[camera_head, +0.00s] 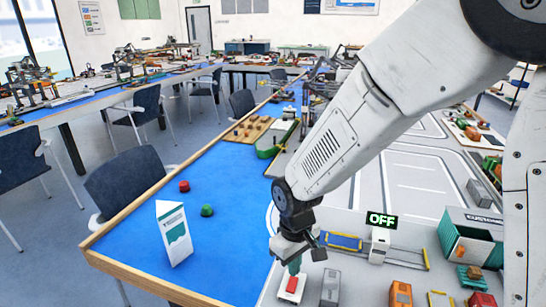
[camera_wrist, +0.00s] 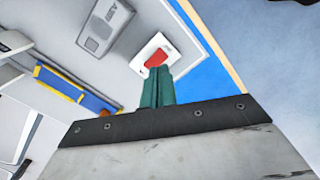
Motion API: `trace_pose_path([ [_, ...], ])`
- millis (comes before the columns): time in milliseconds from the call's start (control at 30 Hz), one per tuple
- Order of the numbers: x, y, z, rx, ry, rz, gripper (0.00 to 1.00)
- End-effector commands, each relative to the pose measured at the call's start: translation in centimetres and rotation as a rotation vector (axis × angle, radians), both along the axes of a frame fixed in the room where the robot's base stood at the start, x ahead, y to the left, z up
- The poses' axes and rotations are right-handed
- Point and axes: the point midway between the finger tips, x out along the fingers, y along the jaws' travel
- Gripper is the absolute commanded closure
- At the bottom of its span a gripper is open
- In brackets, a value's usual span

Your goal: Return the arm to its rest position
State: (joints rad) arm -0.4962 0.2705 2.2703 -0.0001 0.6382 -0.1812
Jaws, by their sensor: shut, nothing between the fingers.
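My arm reaches from the upper right down to the table's front in the head view. My gripper (camera_head: 295,265) points down at its end, with green fingers shut and nothing between them. The fingers also show shut in the wrist view (camera_wrist: 158,74). Directly under the tips is a red button (camera_head: 292,284) on a white base. The button also shows in the wrist view (camera_wrist: 156,58), partly covered by the fingers. I cannot tell whether the fingertips touch it.
A grey box (camera_head: 330,288) stands right of the button. A white post with a lit OFF sign (camera_head: 381,220), a teal container (camera_head: 466,246) and orange blocks (camera_head: 400,294) are further right. A white folded card (camera_head: 173,233) stands left on the blue tabletop (camera_head: 230,250).

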Motion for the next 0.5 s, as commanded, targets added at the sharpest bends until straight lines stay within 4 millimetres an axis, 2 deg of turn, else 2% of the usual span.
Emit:
trace_pose_path([
  [67,-1.8,-1.0,-0.2,-0.035,0.060,-0.020,1.00],
  [167,-3.7,-2.7,1.9,-0.062,0.103,-0.065,1.00],
  [500,-9.4,-10.8,11.4,-0.069,0.118,-0.296,1.00],
])
